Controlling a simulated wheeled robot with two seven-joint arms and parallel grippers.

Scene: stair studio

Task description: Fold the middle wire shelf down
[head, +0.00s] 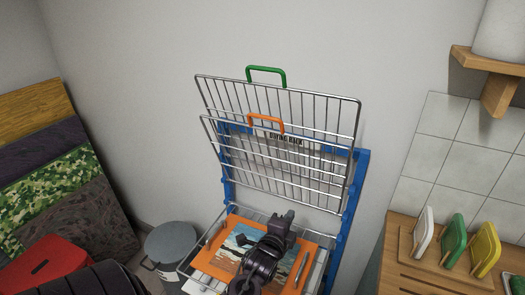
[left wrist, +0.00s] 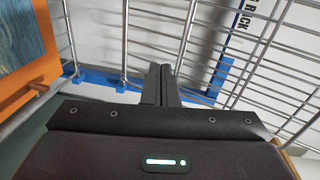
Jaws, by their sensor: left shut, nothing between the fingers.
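The drying rack has a blue frame (head: 359,180) against the wall. The middle wire shelf (head: 232,126), with an orange handle (head: 266,119), is folded up and leans near upright. Behind and above it, the top wire shelf (head: 322,96) with a green handle (head: 266,70) is also up. The lowest wire shelf (head: 240,210) is down. My left gripper (head: 289,216) is over the lowest shelf, below the orange handle and apart from it. In the left wrist view its fingers (left wrist: 161,68) are shut and empty, with rack wires beyond. My right gripper is not in view.
A painting on an orange board (head: 203,259) lies on the lowest shelf under my left gripper. A grey bin (head: 171,243) stands left of the rack. A wooden counter (head: 400,240) with coloured boards is at right, and a wooden wall shelf (head: 490,62) is above it.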

